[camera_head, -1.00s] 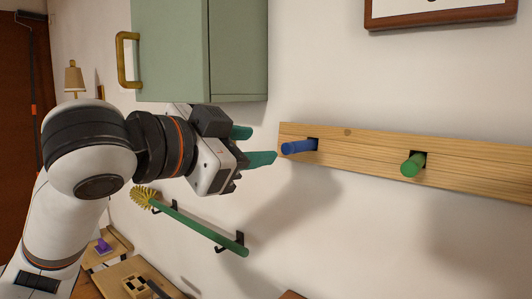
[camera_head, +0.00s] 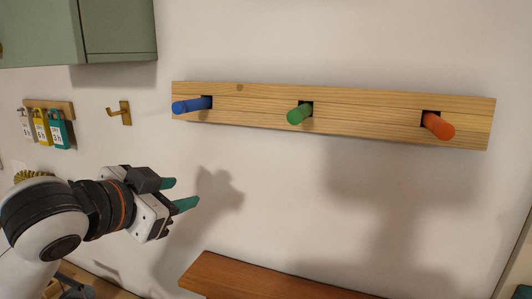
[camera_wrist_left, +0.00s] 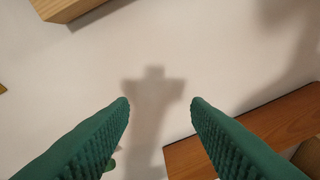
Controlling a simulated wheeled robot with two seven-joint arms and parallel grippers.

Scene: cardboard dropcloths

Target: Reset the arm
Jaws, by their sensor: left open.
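My left gripper (camera_head: 184,193) is at the lower left in the head view, in front of the white wall and below the peg rail's left end. Its two green fingers are apart. In the left wrist view the fingers (camera_wrist_left: 160,103) stand wide with only bare wall and a shadow between them, so it is empty. My right gripper is not in view.
A wooden rail (camera_head: 350,112) on the wall carries a blue peg (camera_head: 190,105), a green peg (camera_head: 299,114) and an orange peg (camera_head: 438,125). A brown shelf (camera_head: 255,279) is below. A green cabinet (camera_head: 110,30), a brass hook (camera_head: 120,113) and padlocks (camera_head: 58,128) are at left.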

